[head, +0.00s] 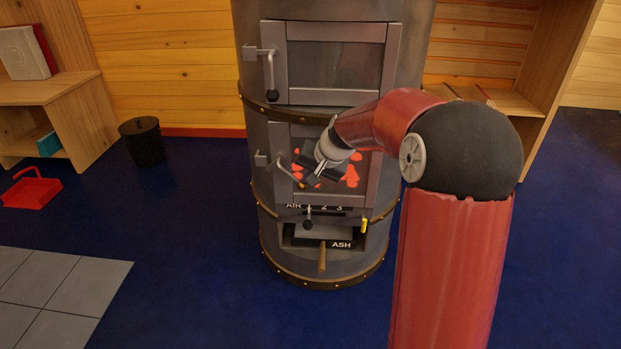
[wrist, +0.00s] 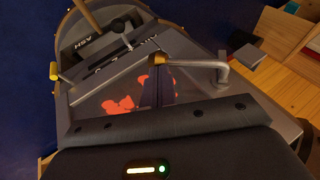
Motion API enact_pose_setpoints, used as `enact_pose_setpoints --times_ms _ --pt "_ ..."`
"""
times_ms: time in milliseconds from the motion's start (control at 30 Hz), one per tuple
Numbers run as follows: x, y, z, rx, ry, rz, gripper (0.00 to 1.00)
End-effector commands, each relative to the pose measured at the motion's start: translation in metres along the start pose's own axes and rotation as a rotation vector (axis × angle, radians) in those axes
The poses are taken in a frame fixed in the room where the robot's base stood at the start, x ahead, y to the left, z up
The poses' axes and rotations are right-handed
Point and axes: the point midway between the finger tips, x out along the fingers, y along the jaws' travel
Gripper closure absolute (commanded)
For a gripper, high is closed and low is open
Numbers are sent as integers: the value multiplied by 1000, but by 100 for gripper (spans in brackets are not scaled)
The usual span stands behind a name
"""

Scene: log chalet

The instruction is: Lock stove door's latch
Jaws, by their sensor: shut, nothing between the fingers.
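The stove (head: 325,255) is a dark metal cylinder. Its lower door (head: 372,190) has a grey frame around a window with glowing orange coals; it looks shut or nearly so. The latch handle (head: 283,168) on the door's left side slants down to the right across the window. In the wrist view the latch handle (wrist: 200,63) is a bent grey bar with a brass-coloured tip. My gripper (head: 303,182) is shut and empty in front of the window, with its fingertips beside that tip. I cannot tell whether they touch.
The upper door (head: 333,60) has its own handle (head: 271,78), hanging straight down. Below are the air lever (head: 308,222) and ash drawer (head: 325,235). A black bin (head: 143,142) and red dustpan (head: 33,190) stand left.

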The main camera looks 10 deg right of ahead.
Motion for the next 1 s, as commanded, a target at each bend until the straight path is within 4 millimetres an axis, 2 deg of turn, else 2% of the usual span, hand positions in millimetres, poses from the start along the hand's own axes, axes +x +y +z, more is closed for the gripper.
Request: enact_pose_setpoints --times_ms 33,500,1000 --pt "7 2 3 -1 -1 0 100" --pt "39 0 16 -1 -2 1 100" --pt "57 -10 22 0 0 1 100"
